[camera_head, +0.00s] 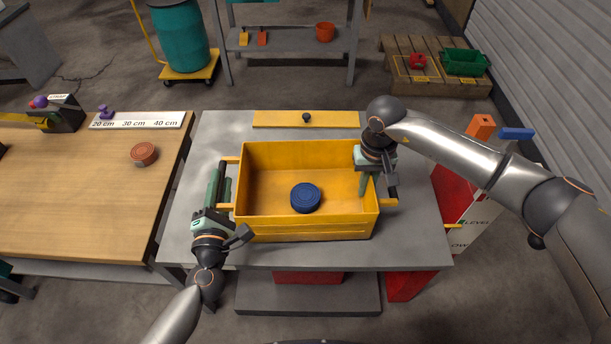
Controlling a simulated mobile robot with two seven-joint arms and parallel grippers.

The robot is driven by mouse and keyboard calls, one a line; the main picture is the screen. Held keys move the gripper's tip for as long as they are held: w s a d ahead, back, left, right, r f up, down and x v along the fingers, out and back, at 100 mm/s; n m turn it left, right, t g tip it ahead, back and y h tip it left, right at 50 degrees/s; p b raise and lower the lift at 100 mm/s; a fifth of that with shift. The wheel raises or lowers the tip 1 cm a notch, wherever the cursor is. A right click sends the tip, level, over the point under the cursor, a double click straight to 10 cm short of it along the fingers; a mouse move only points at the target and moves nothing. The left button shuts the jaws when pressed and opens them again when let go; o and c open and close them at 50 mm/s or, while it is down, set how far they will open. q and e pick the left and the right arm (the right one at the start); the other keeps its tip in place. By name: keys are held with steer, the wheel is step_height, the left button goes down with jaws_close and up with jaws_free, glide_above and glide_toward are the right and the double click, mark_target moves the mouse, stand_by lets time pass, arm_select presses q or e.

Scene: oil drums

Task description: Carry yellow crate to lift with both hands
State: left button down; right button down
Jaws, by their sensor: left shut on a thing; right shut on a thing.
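The yellow crate (307,229) stands on a grey metal table (300,258), seen in the head view. A round blue object (305,197) lies on its floor inside. My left gripper (223,205) is at the crate's left side, shut on a yellow handle there. My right gripper (381,200) is at the right side, shut on the handle at that side. The fingertips of both are partly hidden by the gripper bodies.
A yellow strip with a black knob (306,118) lies along the table's back edge. A wooden bench (90,215) with a reddish tin (144,153) stands at left. A teal drum (179,35), a shelf and a pallet (430,85) stand behind. Open floor lies behind the table.

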arm_select(q)
steer(key=shift+w+a+f+b, duration=0.1)
steer(key=shift+f+b, duration=0.55)
arm_select(e)
steer(key=shift+d+f, duration=0.25)
steer(key=shift+f, duration=0.65)
arm_select(q)
steer(key=c, duration=1)
jaws_free()
steer(key=shift+c, duration=0.2)
arm_select(e)
steer(key=c, duration=1.4)
jaws_free()
arm_select(q)
steer(key=o, duration=0.4)
arm_select(e)
steer(key=o, duration=0.4)
steer(key=shift+a+r, duration=0.15)
steer(key=shift+a, duration=0.05)
arm_select(q)
steer(key=s, duration=1.2)
arm_select(e)
steer(key=shift+r, duration=0.1)
step_height(320, 180, up, 12)
steer(key=shift+f, duration=0.1)
arm_select(q)
steer(key=shift+s, duration=0.1)
arm_select(e)
steer(key=shift+s, duration=0.1)
